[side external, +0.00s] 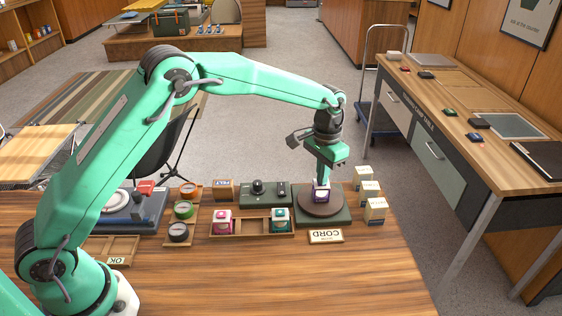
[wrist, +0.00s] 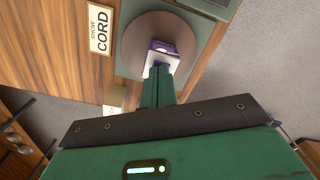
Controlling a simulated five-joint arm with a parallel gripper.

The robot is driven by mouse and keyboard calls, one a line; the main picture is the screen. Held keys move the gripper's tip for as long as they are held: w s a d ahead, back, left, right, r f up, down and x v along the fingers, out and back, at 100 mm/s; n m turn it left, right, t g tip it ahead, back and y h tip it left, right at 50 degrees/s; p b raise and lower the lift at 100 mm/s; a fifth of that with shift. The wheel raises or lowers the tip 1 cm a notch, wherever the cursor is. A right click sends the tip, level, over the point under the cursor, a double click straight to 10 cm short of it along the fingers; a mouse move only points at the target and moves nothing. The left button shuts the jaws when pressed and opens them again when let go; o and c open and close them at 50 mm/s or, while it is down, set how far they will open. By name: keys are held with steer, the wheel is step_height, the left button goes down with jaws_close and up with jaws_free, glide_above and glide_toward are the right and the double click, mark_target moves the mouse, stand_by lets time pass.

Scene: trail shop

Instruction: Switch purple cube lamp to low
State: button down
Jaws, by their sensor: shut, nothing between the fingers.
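The purple cube lamp (side external: 321,194), with a white face, sits on a round brown disc (side external: 335,207) on a green base (side external: 343,221). In the wrist view the lamp (wrist: 160,46) also sits on the brown disc (wrist: 134,44). My gripper (side external: 322,179) points down with shut fingers at the top of the lamp. In the wrist view my gripper (wrist: 158,72) covers part of the lamp. I cannot tell whether the tips touch it. Nothing is between the fingers. The lamp's light setting cannot be made out.
A wooden tray (side external: 252,235) holds a pink cube lamp (side external: 222,223) and a teal one (side external: 280,220). A green box with knobs (side external: 265,190) stands behind it. A CORD sign (side external: 326,236) lies in front of the disc, and small cartons (side external: 376,211) stand to its right. The front table is clear.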

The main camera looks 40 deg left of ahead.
steer(key=shift+s+r, duration=0.1)
steer(key=shift+r, duration=0.7)
steer(key=shift+r, duration=0.15)
steer(key=shift+r, duration=2.45)
steer(key=shift+a+r, duration=0.1)
